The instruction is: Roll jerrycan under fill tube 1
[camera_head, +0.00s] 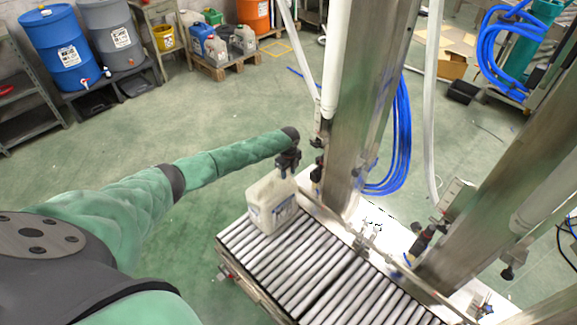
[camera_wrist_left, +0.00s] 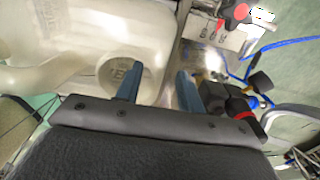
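A whitish jerrycan (camera_head: 271,204) with a label stands upright on the near-left end of the roller conveyor (camera_head: 330,285). My left gripper (camera_head: 288,165) is at its top, by the neck side. In the left wrist view, the jerrycan (camera_wrist_left: 75,45) fills the left side, with its handle and a round lettered cap or neck. My left gripper's two blue fingers (camera_wrist_left: 158,88) are apart, with part of the jerrycan's edge between them; contact cannot be told. A fill tube (camera_head: 335,60) hangs by the metal column just behind the jerrycan. My right gripper is not in view.
Steel columns (camera_head: 369,90) with a blue hose coil (camera_head: 400,140) rise behind the conveyor. A second tube with a valve (camera_head: 425,238) stands further right. The rollers right of the jerrycan are clear. Blue (camera_head: 62,50) and grey drums stand far back.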

